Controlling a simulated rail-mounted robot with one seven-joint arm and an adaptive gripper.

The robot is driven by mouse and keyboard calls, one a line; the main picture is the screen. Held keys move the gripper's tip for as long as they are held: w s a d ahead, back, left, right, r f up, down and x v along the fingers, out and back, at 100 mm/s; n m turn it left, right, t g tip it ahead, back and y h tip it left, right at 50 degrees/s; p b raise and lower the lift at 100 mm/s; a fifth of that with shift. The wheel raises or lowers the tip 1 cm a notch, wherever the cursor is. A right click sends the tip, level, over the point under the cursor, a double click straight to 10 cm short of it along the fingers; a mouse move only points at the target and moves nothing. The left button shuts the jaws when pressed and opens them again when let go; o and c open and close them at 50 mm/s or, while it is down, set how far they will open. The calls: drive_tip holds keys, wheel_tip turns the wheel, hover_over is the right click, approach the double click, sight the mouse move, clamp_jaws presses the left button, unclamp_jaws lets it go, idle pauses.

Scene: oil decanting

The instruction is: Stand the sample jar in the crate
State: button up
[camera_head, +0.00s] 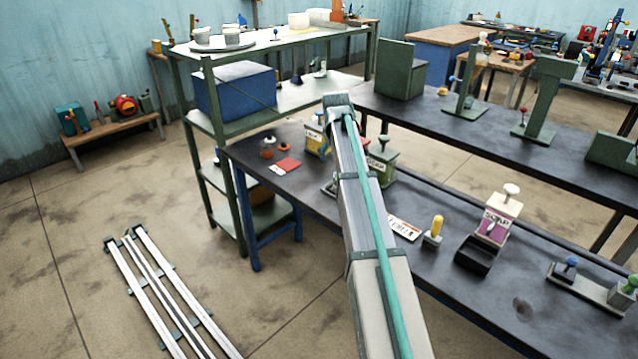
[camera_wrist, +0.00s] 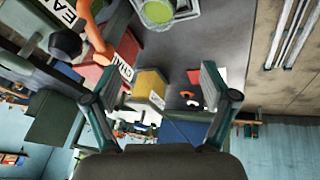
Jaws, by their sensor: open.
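My gripper (camera_wrist: 160,82) is open, with its two fingers apart and nothing between the tips. In the wrist view the yellow box (camera_wrist: 150,87) shows beyond the gap. I cannot pick out the sample jar or the crate with certainty. A round green thing (camera_wrist: 158,11) with a pale, angular surround sits at the top of the wrist view, cut by the edge. A small dark rounded vessel with reddish parts (camera_head: 267,148) stands on the dark bench in the head view. My arm hides part of the bench and my fingers there.
The dark bench (camera_head: 470,305) carries a green box (camera_head: 381,160), a soap dispenser (camera_head: 495,220), a black tray (camera_head: 480,254) and a yellow-knobbed piece (camera_head: 434,232). A red card (camera_head: 288,165) lies near its left end. A green shelf (camera_head: 300,90) with a blue box (camera_head: 235,92) stands behind.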

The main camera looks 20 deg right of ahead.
drive_tip(key=shift+w+d+f+m+y+p, duration=0.25)
drive_tip(key=shift+d+f+m+p, duration=0.25)
drive_tip(key=shift+f, duration=1.45)
drive_tip(key=shift+w+d+f+m+y+p, duration=0.4)
drive_tip(key=shift+f+p, duration=0.2)
drive_tip(key=shift+f, duration=1.35)
drive_tip(key=shift+w+d+f+m+y+p, duration=0.15)
drive_tip(key=shift+d+f+m+p, duration=0.35)
drive_tip(key=shift+f, duration=1.45)
drive_tip(key=c, duration=1.4)
drive_tip(key=shift+c, duration=0.7)
drive_tip(key=shift+r, duration=0.15)
